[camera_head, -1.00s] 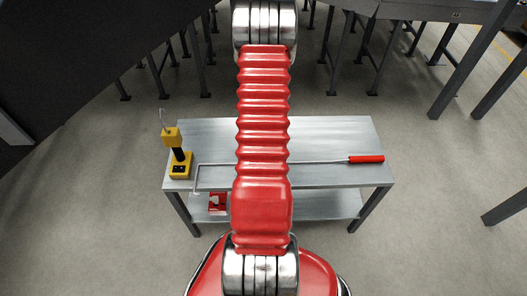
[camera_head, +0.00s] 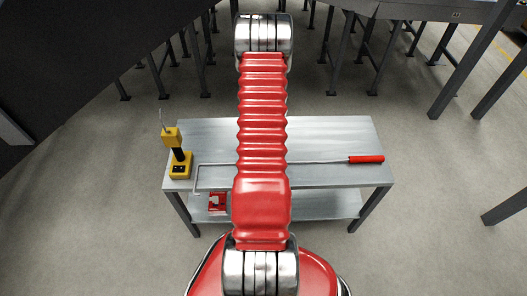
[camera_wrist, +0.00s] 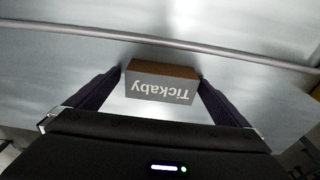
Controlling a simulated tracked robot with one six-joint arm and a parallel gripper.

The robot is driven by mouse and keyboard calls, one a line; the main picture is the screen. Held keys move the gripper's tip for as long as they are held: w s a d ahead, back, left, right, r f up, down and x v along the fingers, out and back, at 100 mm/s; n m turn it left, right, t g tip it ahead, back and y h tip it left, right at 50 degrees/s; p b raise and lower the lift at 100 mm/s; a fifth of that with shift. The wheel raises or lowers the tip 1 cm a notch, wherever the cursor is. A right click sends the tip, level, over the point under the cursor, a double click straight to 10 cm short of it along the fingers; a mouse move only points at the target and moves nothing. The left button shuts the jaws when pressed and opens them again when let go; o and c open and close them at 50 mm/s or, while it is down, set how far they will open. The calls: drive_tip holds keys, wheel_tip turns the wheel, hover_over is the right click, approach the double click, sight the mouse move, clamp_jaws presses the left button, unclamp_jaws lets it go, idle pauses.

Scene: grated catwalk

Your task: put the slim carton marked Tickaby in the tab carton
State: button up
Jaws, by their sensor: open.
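The slim carton marked Tickaby (camera_wrist: 162,83) shows in the wrist view, brown on one face and grey on the face with the upside-down lettering. My gripper (camera_wrist: 161,78) is open, with one dark finger on each side of the carton. The fingertips are close to the carton's ends; I cannot tell whether they touch it. In the head view my arm hides the carton and the gripper. I cannot make out the tab carton in either view.
A metal bench (camera_head: 330,140) bears a long rod with a red handle (camera_head: 366,159), which passes just beyond the carton. A yellow device (camera_head: 178,160) stands at the bench's left end. A red item (camera_head: 217,202) is on the lower shelf.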

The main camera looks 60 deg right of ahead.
drive_tip(key=shift+c, duration=0.4)
drive_tip(key=c, duration=1.2)
drive_tip(key=shift+r, duration=0.15)
wheel_tip(320, 180, up, 10)
drive_tip(key=shift+f, duration=0.1)
idle(0.4)
